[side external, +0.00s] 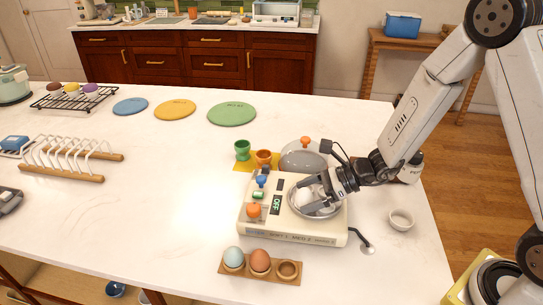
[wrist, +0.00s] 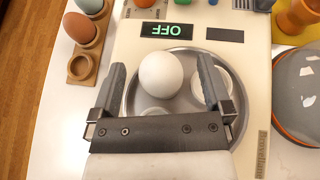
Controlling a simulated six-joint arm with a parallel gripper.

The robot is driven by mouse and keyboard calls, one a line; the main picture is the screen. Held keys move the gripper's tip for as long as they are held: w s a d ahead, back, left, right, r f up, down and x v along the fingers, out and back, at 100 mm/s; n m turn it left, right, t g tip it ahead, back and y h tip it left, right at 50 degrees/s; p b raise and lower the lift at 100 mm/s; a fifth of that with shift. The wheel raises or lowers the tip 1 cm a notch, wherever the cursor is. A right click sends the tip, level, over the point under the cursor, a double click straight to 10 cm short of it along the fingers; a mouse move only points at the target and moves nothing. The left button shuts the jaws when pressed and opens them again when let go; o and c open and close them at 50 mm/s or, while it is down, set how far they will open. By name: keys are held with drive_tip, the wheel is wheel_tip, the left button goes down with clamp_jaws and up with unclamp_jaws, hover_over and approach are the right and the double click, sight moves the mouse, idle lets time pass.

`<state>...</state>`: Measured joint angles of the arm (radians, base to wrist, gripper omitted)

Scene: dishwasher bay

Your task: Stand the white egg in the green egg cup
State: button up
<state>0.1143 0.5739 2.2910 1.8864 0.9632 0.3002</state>
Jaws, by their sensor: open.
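The white egg (wrist: 161,74) sits in the round grey pan (wrist: 186,132) of the cream egg cooker. It also shows in the side external view (side external: 304,197), partly hidden by my gripper. My gripper (wrist: 163,82) is open, with one finger on each side of the egg and clear space between egg and fingers. In the side external view my gripper (side external: 318,190) reaches down into the pan from the right. The green egg cup (side external: 242,149) stands upright and empty-looking on a yellow mat (side external: 244,166), behind the cooker.
An orange cup (side external: 264,157) stands right beside the green one. A grey dome lid with an orange knob (side external: 303,155) is behind the cooker (side external: 291,235). A wooden holder (side external: 288,270) with blue and brown eggs is in front.

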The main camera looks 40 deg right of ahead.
drive_tip(key=c, duration=0.8)
drive_tip(key=shift+r, duration=0.15)
drive_tip(key=shift+r, duration=4.9)
